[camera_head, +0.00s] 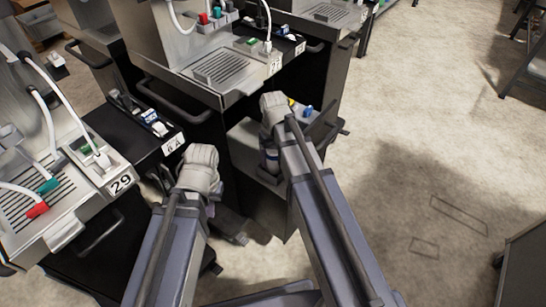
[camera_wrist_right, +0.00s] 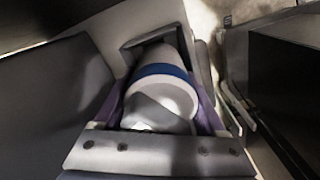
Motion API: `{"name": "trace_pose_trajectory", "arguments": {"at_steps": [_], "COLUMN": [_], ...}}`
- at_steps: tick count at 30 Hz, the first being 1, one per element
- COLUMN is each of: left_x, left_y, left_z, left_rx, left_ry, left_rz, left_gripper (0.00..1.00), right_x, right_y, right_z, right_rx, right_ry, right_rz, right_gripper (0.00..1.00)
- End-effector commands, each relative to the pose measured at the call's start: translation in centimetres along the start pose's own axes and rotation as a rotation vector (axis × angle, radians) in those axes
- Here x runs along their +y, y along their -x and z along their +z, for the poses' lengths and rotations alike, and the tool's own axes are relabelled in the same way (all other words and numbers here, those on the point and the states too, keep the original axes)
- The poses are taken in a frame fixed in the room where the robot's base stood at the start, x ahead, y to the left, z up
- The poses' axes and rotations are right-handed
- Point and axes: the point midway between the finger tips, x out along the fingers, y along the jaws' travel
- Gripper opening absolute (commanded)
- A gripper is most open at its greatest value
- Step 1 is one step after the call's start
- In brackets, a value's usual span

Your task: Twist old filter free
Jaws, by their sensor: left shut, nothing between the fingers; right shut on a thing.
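The filter (camera_wrist_right: 162,98), a white cylinder with a dark blue band, sits between the purple-lined fingers of my right gripper (camera_wrist_right: 162,110) in the right wrist view. That gripper is shut on it. The filter's far end meets a pale housing with a dark square opening (camera_wrist_right: 145,48); whether it is seated or loose I cannot tell. In the head view my right wrist hides most of the hold inside the open cabinet bay under the middle dispenser. My left gripper (camera_head: 212,211) hangs low, shut and empty, left of that bay and mostly hidden by its wrist.
The middle dispenser (camera_head: 222,68) stands above the bay. Dispenser 29 (camera_head: 100,178) is at the left, with tubes and red and green fittings. A blue-and-white item (camera_head: 304,110) lies beside my right wrist. The floor (camera_head: 440,130) at the right is largely clear.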

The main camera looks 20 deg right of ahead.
Motion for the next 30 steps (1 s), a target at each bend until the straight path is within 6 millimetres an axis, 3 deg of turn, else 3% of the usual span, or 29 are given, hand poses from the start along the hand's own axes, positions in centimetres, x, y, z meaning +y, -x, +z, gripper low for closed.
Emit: {"name": "trace_pose_trajectory", "arguments": {"at_steps": [6,12,26,27,30], "left_x": [0.00,0.00,0.00,0.00,0.00], "left_y": [0.01,0.01,0.01,0.01,0.01], "left_z": [0.00,0.00,0.00,0.00,0.00], "left_rx": [0.000,0.000,0.000,0.000,0.000], "left_ry": [0.000,0.000,0.000,0.000,0.000], "left_rz": [0.000,0.000,0.000,0.000,0.000], "left_gripper": [0.00,0.00,0.00,0.00,0.00], "right_x": [0.16,0.24,0.28,0.27,0.27], "right_y": [0.01,0.01,0.01,0.01,0.01], "right_z": [0.03,0.07,0.08,0.09,0.09], "right_rx": [0.000,0.000,0.000,0.000,0.000], "right_ry": [-0.292,-0.478,-0.568,-0.568,-0.567], "right_rz": [0.000,0.000,0.000,0.000,0.000], "right_gripper": [0.01,0.01,0.01,0.74,0.86]}}
